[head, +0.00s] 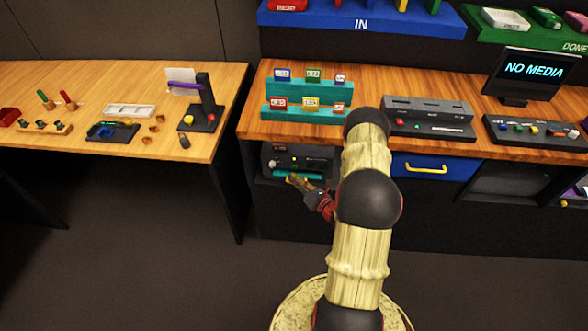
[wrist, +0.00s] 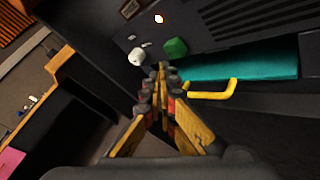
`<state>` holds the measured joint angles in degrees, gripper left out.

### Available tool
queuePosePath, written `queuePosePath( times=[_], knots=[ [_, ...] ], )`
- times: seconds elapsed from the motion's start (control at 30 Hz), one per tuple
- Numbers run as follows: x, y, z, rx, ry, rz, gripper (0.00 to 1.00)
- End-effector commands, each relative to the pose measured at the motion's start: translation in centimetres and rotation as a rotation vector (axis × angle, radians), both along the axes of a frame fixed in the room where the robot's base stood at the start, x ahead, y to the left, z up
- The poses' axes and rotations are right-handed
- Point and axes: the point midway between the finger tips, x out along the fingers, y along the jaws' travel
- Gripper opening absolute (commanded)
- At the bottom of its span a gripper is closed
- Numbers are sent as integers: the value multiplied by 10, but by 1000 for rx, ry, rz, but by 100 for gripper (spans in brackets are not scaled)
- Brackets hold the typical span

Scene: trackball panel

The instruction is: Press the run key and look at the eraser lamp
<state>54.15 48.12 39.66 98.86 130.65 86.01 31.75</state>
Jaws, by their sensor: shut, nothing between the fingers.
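A black machine (head: 285,158) stands in a bay under the right bench. In the wrist view its dark front carries a green key (wrist: 174,47), a white round knob (wrist: 137,56) and a small lamp (wrist: 158,18). The lamp glows bright white with an orange edge. No readable label tells which is the run key or the eraser lamp. My gripper (wrist: 160,68) is shut and empty, its tips just below the green key and to the right of the knob. I cannot tell whether the tips touch the key. In the head view my gripper (head: 291,179) is in front of the machine.
A teal drawer or tray (wrist: 240,66) with a yellow handle (wrist: 213,91) lies close to the right of my fingers. The blue drawer (head: 435,166) is right of my arm. The left table (head: 60,82) holds small tools. The floor (head: 150,260) between is clear.

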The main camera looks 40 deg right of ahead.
Motion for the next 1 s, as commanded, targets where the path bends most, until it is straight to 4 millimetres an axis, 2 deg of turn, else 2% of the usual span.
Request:
queuePosePath(
  times=[0.5, 1.0],
  knots=[
    [-28, 33, 1, 1, 0, 0, 0],
    [-30, 35, 0, 1, 0, 0, 0]
  ],
)
